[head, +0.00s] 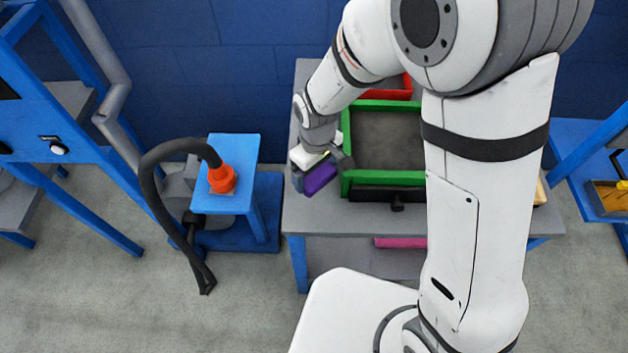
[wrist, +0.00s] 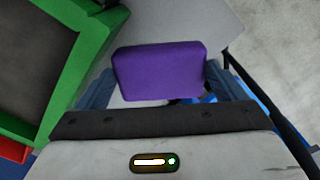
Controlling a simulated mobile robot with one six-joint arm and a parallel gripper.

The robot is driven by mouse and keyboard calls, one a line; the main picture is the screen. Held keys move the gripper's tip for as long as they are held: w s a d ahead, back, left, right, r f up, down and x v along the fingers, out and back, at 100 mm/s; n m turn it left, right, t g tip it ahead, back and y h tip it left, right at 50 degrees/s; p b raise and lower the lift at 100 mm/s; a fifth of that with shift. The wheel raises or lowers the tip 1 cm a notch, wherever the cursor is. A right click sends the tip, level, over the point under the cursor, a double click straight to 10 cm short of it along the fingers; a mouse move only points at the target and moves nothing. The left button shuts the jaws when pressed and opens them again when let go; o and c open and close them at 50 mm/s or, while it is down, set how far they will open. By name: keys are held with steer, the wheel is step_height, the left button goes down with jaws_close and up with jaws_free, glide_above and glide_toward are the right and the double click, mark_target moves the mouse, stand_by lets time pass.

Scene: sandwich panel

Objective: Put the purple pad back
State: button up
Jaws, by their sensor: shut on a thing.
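The purple pad (head: 320,177) is in my gripper (head: 322,170) at the left end of the grey table, just left of the green-framed tray. In the wrist view the purple pad (wrist: 160,70) sits between the two fingers of my gripper (wrist: 162,82), which are shut on its sides. I cannot tell whether the pad touches the table top.
The green frame (head: 385,177) with a dark grey inside stands right of the pad. A red bin (head: 398,92) is behind it. A pink bar (head: 400,242) shows below the table top. A blue stand (head: 236,190) with an orange nozzle (head: 222,179) and black hose is left.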

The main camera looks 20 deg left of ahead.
mark_target(316, 185)
step_height(316, 185, down, 6)
steer(key=shift+s+f, duration=0.1)
steer(key=shift+f, duration=0.1)
steer(key=o, duration=0.6)
steer(key=shift+r, duration=0.1)
step_height(316, 185, up, 12)
steer(key=shift+f+b, duration=0.1)
steer(key=shift+b, duration=0.35)
